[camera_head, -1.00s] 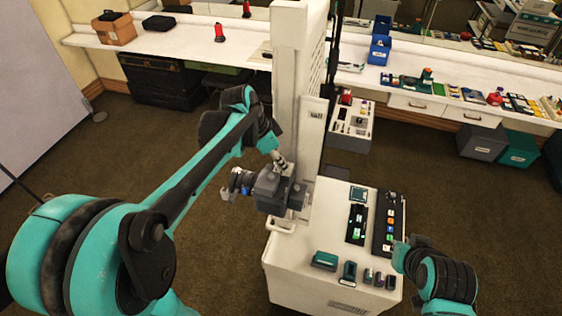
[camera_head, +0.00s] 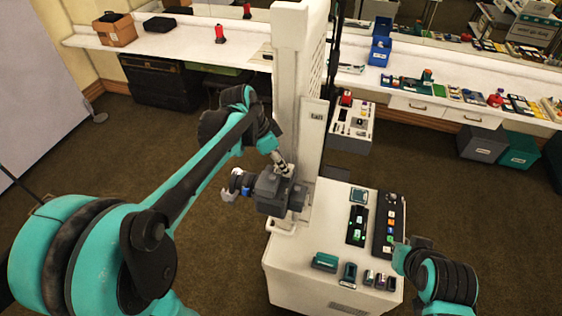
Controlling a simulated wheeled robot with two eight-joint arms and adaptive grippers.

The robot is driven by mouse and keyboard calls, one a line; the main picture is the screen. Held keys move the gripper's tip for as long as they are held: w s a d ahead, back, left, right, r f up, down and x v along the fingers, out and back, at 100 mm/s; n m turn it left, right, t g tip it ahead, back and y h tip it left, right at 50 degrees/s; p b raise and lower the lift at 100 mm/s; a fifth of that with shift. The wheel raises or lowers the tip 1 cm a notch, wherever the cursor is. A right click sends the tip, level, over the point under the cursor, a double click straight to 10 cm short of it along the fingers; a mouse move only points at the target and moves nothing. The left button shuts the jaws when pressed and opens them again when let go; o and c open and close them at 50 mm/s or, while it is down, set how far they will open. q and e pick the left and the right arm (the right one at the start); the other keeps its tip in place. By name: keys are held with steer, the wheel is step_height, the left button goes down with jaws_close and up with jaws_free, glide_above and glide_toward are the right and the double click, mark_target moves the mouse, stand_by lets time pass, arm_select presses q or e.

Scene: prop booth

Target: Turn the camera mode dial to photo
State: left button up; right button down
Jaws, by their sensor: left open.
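The camera mode dial is too small for me to single out. A dark panel (camera_head: 388,224) with several small coloured controls lies on the right of the white console top (camera_head: 322,228). A narrower black unit (camera_head: 357,226) with lit green spots lies to its left. My left gripper (camera_head: 234,186) is open and hangs in front of the white column, left of the console top and away from the panel. Its light fingers point left, and a small blue spot shows between them and the grey body. My right arm is at the lower right beside the console; its fingers cannot be made out.
The tall white column (camera_head: 301,65) rises from the back of the console. Small teal and dark devices (camera_head: 325,262) line the console's front edge. A long white counter (camera_head: 200,47) with boxes and small items runs along the back.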

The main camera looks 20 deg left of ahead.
arm_select(q)
steer(key=v, duration=1.1)
steer(key=shift+r, duration=0.4)
steer(key=shift+s+a, duration=0.1)
steer(key=s+d+f+n+t+y, duration=0.1)
steer(key=s+f+n+t+y, duration=0.3)
steer(key=s+f+n, duration=0.8)
step_height(320, 180, down, 25)
steer(key=s+m+b, duration=0.1)
steer(key=s+b, duration=0.2)
steer(key=b, duration=2.1)
steer(key=shift+d+f+t+b, duration=0.2)
steer(key=shift+t+b, duration=0.1)
steer(key=shift+b, duration=0.1)
steer(key=shift+r, duration=0.1)
